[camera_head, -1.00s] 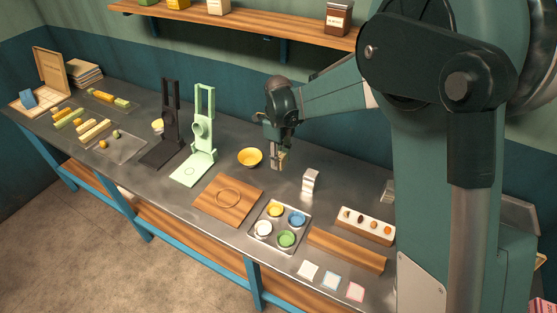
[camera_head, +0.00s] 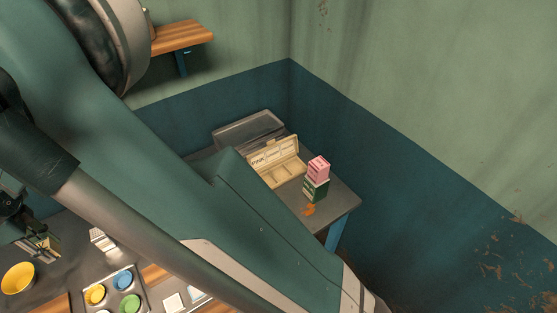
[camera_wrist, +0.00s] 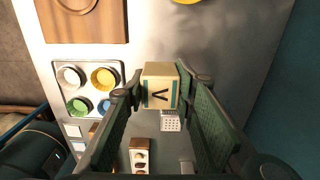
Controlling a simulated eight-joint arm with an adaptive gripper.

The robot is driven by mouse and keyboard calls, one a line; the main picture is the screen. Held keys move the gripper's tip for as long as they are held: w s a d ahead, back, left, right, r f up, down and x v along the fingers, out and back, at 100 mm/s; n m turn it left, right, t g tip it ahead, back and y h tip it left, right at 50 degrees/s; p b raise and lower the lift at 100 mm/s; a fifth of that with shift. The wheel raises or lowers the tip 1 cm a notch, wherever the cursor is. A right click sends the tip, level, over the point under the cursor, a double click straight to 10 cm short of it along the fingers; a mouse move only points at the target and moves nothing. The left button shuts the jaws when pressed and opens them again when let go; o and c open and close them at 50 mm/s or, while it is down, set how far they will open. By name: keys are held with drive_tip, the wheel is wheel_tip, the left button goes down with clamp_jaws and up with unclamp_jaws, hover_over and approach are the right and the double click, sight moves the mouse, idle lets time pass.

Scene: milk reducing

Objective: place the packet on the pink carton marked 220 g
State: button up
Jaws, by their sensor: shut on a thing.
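My gripper (camera_wrist: 162,84) is shut on a small cream packet (camera_wrist: 160,93) with teal edges and a dark V on its face, seen in the wrist view. In the head view my gripper (camera_head: 42,246) is at the left edge, holding the packet above the table near the yellow bowl. A pink carton (camera_head: 318,167) stands on a dark green carton (camera_head: 316,190) near the table's right end. The marking on the pink carton is too small to read. My gripper is far to its left.
An open cream case (camera_head: 277,165) with compartments stands left of the cartons, with a clear-lidded container (camera_head: 247,132) behind. A small orange thing (camera_head: 309,210) lies in front of the cartons. A yellow bowl (camera_head: 17,278), white block (camera_head: 103,240) and paint tray (camera_head: 140,290) are near my gripper.

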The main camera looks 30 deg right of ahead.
wheel_tip(320, 180, up, 44)
drive_tip(key=f, duration=0.1)
drive_tip(key=w+d+r+m+p, duration=0.1)
drive_tip(key=w+d, duration=0.2)
drive_tip(key=d, duration=0.9)
drive_tip(key=w+d+r+m, duration=0.1)
drive_tip(key=w+d+m, duration=0.1)
drive_tip(key=d, duration=0.9)
drive_tip(key=w+d+r+m+p, duration=0.1)
drive_tip(key=w+d, duration=0.2)
drive_tip(key=d, duration=0.9)
drive_tip(key=s+d+m+p, duration=0.1)
drive_tip(key=s+d+m, duration=0.3)
drive_tip(key=d, duration=1.3)
drive_tip(key=s+d+m+p, duration=0.1)
drive_tip(key=s+d, duration=0.5)
drive_tip(key=d, duration=1.1)
drive_tip(key=s+d+f+m+p, duration=0.25)
drive_tip(key=s+d+m, duration=0.25)
drive_tip(key=s+d, duration=1.25)
wheel_tip(320, 180, down, 26)
drive_tip(key=shift+s+a+f, duration=0.15)
drive_tip(key=shift+s+a, duration=0.05)
drive_tip(key=shift+a, duration=0.05)
drive_tip(key=shift+f, duration=0.1)
